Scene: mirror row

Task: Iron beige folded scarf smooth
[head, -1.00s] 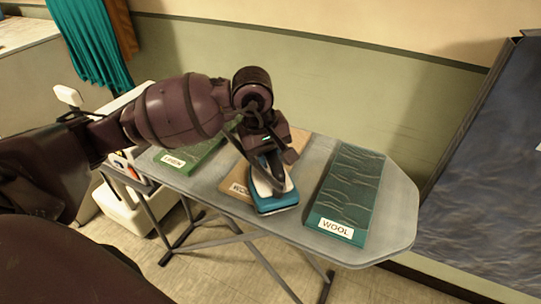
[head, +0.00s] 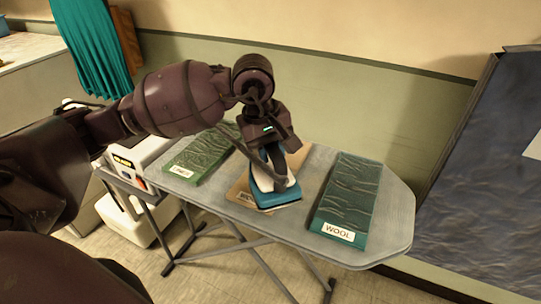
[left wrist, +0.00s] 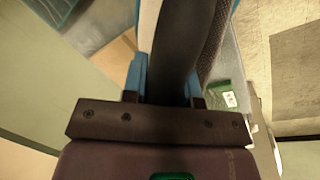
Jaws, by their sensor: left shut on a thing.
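The beige folded scarf (head: 238,189) lies in the middle of the ironing board, its white label partly covered. A blue and white iron (head: 276,197) is over its near right part and hides much of it; I cannot tell whether the iron presses on the cloth. My left gripper (head: 268,152) is shut on the iron's handle from above. In the left wrist view my left gripper (left wrist: 165,97) straddles the dark iron handle (left wrist: 183,45), with beige cloth (left wrist: 116,58) beside it. My right gripper is not in view.
The grey ironing board (head: 392,218) also bears a green folded piece (head: 205,150) on the left and a dark green one (head: 346,200) labelled WOOL on the right. A white and red device (head: 135,160) stands at its left end. A dark blue panel (head: 475,190) is at right.

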